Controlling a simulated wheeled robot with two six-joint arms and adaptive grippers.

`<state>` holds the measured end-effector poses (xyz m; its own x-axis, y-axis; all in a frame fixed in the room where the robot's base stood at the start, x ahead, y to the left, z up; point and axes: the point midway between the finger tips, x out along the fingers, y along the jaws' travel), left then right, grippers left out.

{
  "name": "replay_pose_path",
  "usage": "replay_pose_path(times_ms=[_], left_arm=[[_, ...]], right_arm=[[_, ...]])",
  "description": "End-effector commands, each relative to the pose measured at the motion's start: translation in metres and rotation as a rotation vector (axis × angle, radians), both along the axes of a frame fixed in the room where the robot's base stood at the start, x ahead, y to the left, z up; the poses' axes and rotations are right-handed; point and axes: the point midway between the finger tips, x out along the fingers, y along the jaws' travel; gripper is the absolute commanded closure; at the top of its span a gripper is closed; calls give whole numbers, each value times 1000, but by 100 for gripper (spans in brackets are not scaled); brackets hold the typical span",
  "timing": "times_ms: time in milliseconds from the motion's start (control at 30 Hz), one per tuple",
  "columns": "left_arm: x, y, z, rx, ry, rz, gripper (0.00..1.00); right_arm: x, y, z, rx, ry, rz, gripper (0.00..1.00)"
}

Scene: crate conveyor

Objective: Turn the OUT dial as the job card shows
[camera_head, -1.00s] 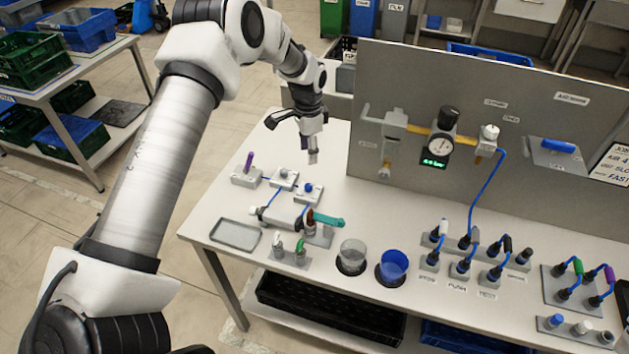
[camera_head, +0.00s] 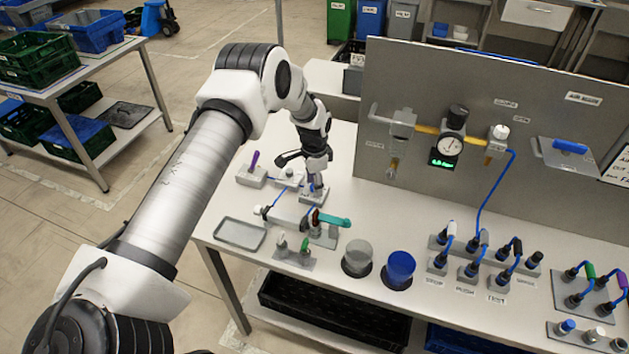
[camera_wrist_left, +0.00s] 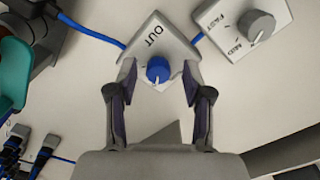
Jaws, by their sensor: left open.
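The OUT dial (camera_wrist_left: 158,69) is a blue knob on a grey block marked OUT in the left wrist view. A pale mark shows on its lower edge. My left gripper (camera_wrist_left: 159,78) is open, with one finger on each side of the blue knob; I cannot tell if they touch it. In the head view my left gripper (camera_head: 317,188) points down over the OUT block (camera_head: 309,200) and hides most of it. The job card (camera_head: 617,168) is cut off at the right edge, and its text is not readable. My right gripper is not in view.
A second block with a grey dial (camera_wrist_left: 257,26), marked FAST and MID, stands close beside. A purple-handled lever block (camera_head: 252,175), a teal handle (camera_head: 332,220) and a grey tray (camera_head: 240,234) are near. Clear and blue cups (camera_head: 399,268) stand to the right.

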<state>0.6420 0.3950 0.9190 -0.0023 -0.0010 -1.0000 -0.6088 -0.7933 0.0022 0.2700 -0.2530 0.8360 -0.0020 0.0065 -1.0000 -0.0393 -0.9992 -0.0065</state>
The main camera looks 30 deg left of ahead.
Motion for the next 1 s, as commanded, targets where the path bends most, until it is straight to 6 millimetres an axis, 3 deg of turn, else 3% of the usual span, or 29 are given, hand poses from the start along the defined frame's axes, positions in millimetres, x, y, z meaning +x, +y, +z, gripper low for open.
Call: replay_pose_path(times_ms=[100,233,267,667,1000], left_arm=[[0,0,0,0,0,0,49],[0,0,0,0,0,0,95],[0,0,0,0,0,0,100],[0,0,-1,0,1,26,100],[-1,0,-2,1,2,207,100]], right_arm=[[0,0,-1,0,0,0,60],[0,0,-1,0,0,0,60],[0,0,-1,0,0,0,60],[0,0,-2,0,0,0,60],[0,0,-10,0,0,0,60]])
